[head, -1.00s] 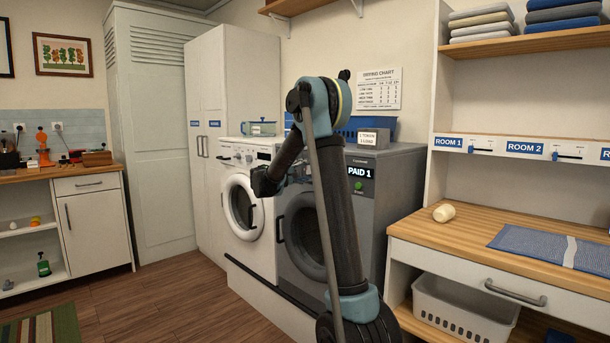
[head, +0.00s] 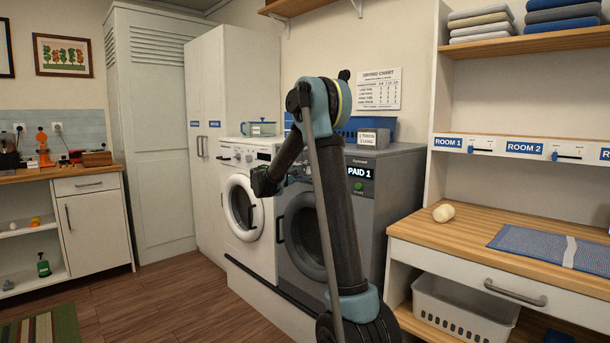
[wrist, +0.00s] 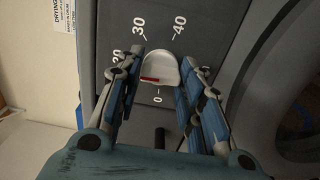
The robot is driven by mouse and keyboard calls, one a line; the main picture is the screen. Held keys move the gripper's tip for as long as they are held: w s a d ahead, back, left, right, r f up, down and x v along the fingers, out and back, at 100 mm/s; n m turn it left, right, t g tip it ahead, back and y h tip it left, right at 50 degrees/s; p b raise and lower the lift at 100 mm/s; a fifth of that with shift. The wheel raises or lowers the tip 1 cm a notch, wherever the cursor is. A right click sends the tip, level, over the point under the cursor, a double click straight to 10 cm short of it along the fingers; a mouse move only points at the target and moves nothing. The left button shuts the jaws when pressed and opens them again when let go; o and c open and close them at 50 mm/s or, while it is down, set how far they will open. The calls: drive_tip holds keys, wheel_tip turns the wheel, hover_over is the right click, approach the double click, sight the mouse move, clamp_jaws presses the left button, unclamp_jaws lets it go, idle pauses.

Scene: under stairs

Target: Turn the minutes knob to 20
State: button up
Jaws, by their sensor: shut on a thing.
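The minutes knob (wrist: 166,69) is a pale grey, rounded knob with a red mark on its left half in the wrist view. The numbers 30 and 40 are printed above it and 0 just below it. The 20 at its left is partly hidden behind my finger. My gripper (wrist: 162,64) has one finger on each side of the knob and is shut on it. The red mark points left in the wrist view; I cannot tell the exact minute. In the head view my gripper (head: 264,184) is in front of the grey dryer (head: 304,226), and my arm hides the knob.
A white washer (head: 240,208) stands left of the dryer, beside a tall white cabinet (head: 204,110). The dryer's display (head: 359,172) reads PAID 1.

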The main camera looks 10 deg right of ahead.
drive_tip(key=shift+f, duration=0.1)
drive_tip(key=o, duration=1.1)
drive_tip(key=shift+c, duration=0.2)
drive_tip(key=shift+a, duration=0.1)
drive_tip(key=v, duration=1.1)
drive_tip(key=shift+s+a, duration=0.2)
drive_tip(key=shift+a, duration=0.15)
